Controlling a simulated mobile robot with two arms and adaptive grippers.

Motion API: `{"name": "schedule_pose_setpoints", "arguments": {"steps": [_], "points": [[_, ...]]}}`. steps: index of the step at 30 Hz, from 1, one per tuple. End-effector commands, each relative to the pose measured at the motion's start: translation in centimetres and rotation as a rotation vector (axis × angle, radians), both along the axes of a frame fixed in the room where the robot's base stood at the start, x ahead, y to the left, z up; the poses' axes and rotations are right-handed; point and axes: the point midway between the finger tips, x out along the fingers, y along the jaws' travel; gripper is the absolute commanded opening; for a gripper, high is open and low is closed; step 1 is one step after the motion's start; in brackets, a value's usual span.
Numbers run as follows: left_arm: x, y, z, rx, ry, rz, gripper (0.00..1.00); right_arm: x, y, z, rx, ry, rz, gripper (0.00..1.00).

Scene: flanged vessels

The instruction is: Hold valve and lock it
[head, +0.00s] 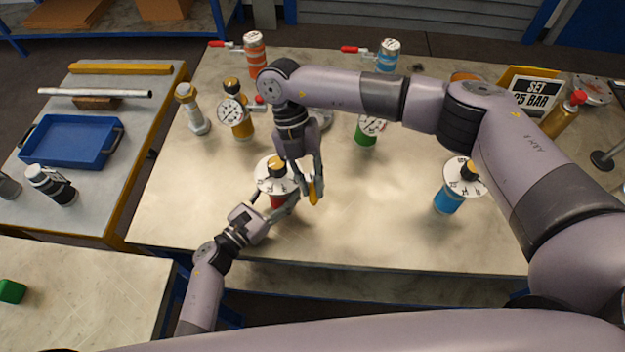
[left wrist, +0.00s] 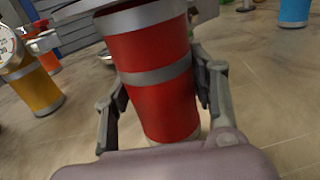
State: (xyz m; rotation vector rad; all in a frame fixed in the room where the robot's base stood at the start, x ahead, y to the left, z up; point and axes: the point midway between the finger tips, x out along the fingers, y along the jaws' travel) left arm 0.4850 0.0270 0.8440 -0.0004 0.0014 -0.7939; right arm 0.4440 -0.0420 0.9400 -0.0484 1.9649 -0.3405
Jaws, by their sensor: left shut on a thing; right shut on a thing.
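A red vessel (left wrist: 160,85) with grey bands stands on the main table. In the head view its white dial flange (head: 265,181) and orange top knob (head: 275,166) show above its red body (head: 277,201). My left gripper (head: 287,206) is shut on the red body, one finger on each side in the left wrist view (left wrist: 163,100). My right gripper (head: 313,188) points down just right of the flange, shut on a small yellow-orange piece (head: 314,193). The piece hangs apart from the table; its exact shape is partly hidden by the fingers.
A blue vessel (head: 448,201) with a dial stands right; a green one (head: 366,136) and a yellow one (head: 241,128) stand behind. A blue tray (head: 70,141) is on the left table. The main table's front is clear.

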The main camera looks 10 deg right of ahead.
Motion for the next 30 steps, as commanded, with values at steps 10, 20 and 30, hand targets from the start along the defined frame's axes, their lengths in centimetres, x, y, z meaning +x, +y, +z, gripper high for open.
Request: {"name": "schedule_pose_setpoints", "arguments": {"steps": [10,20,30], "points": [[-0.09,-0.11,-0.03,0.001,-0.001,-0.003,0.0,0.13,0.06,0.02,0.002,-0.003,-0.015,0.0],[-0.09,-0.11,-0.03,0.0,0.0,-0.003,0.0,0.09,0.04,0.01,0.001,-0.002,-0.012,0.32],[-0.09,-0.1,-0.03,-0.001,0.001,-0.003,0.0,0.04,0.1,-0.02,0.002,-0.001,-0.01,0.37]]}}
